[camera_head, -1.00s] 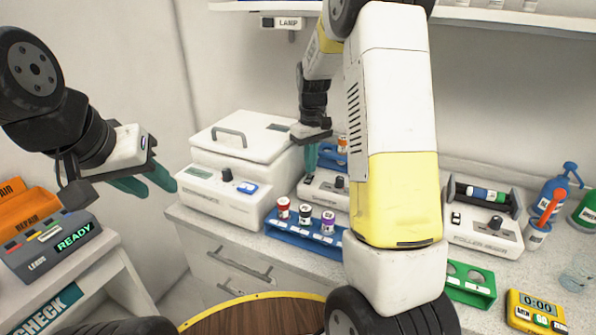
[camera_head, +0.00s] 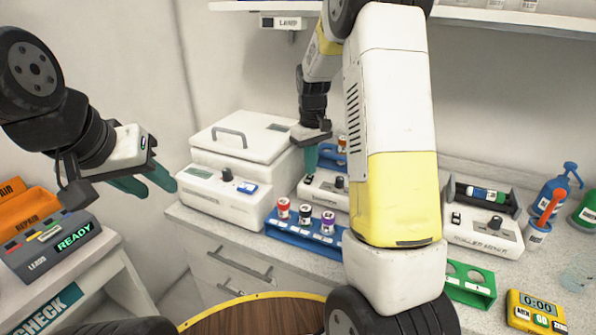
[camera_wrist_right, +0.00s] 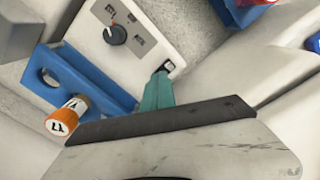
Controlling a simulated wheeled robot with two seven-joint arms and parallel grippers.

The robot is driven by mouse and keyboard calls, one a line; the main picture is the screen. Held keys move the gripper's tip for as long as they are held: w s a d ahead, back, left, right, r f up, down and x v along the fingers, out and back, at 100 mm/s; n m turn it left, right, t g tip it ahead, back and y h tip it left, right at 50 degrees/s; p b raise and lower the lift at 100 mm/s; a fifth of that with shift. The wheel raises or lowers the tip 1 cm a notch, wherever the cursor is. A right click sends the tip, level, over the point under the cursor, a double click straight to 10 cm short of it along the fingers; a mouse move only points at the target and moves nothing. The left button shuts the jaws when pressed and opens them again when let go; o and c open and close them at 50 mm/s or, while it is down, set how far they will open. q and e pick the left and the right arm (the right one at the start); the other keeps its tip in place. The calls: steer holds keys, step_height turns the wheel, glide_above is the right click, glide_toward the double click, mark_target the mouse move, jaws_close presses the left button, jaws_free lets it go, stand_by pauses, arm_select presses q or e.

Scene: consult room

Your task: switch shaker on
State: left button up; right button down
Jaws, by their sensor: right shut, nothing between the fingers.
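The middle white device (camera_head: 325,195), with a black knob, a small dark switch and a blue rack on top, appears to be the shaker; its label is not readable. The shaker also shows in the right wrist view (camera_wrist_right: 140,50). My right gripper (camera_head: 311,160) is shut and empty, its teal fingertips pointing down just above the switch end of the shaker. In the right wrist view the fingertips (camera_wrist_right: 162,75) overlap the small switch (camera_wrist_right: 166,66); I cannot tell if they touch it. My left gripper (camera_head: 145,183) is open and empty, well left of the counter devices.
A lidded white device (camera_head: 215,195) stands close on the left, a roller mixer (camera_head: 485,230) on the right. A blue rack (camera_head: 290,232) with capped tubes stands in front of the shaker. An orange-capped tube (camera_wrist_right: 62,120) sits in the shaker's rack. My right forearm hides part of the counter.

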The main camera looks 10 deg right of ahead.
steer(key=shift+f, duration=0.7)
stand_by(0.3)
steer(key=shift+r, duration=3.55)
steer(key=shift+r, duration=0.1)
steer(key=s+a+r+m+t+y, duration=0.2)
steer(key=s+r+t, duration=0.1)
steer(key=s+r, duration=0.9)
steer(key=s+a+f+m+t, duration=0.1)
steer(key=s+a+m+t, duration=0.1)
steer(key=s, duration=1.2)
steer(key=shift+a+f+t, duration=0.2)
steer(key=shift+a+t, duration=0.1)
steer(key=shift+t, duration=0.3)
